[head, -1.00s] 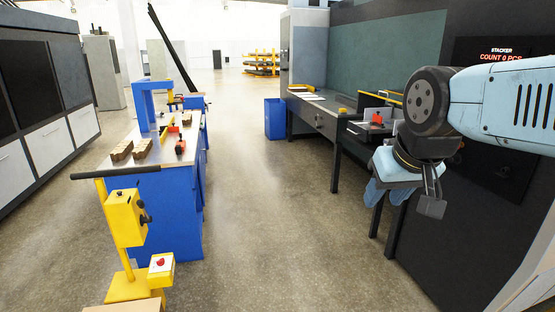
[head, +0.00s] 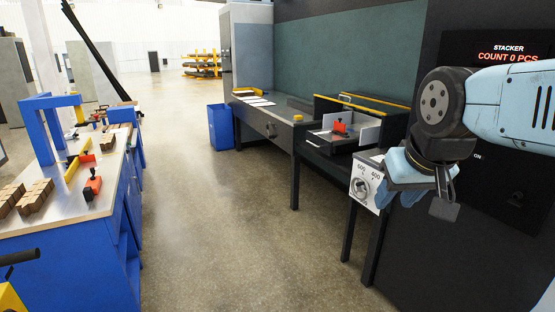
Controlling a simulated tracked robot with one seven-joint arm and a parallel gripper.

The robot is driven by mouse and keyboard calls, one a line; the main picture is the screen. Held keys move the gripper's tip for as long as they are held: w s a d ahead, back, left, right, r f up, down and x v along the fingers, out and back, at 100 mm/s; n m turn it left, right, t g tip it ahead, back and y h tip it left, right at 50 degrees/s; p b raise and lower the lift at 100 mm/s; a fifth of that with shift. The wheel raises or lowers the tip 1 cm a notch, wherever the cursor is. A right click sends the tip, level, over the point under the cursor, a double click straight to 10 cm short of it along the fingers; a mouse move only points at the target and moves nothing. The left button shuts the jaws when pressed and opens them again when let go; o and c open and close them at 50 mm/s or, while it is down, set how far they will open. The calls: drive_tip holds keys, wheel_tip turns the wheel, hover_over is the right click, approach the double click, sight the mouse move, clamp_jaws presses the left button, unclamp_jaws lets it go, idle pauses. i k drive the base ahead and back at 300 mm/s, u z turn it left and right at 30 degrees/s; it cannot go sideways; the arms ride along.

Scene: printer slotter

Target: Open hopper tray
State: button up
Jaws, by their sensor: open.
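The hopper tray is most likely the black tray (head: 340,143) on the right of the machine, with light side plates and a red clamp (head: 340,128) in it. Black and yellow-edged bars (head: 375,104) stand behind it. I cannot tell for certain whether it is open. My gripper (head: 412,198) hangs at the right, in front of the dial panel, with its light-blue fingers pointing down. It is open and holds nothing that I can see. It is apart from the tray, nearer to me. No wrist view is given.
A dial panel (head: 363,184) is partly behind my gripper. A long dark table (head: 268,118) and a blue bin (head: 221,127) stand further back. A blue workbench (head: 75,240) with wooden blocks (head: 35,198) is at the left. The floor (head: 225,220) between is clear.

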sight(321, 140)
drive_tip(key=z, duration=0.05)
drive_tip(key=i, duration=2.3)
drive_tip(key=u, duration=0.4)
drive_tip(key=i, duration=1.1)
drive_tip(key=u, duration=0.25)
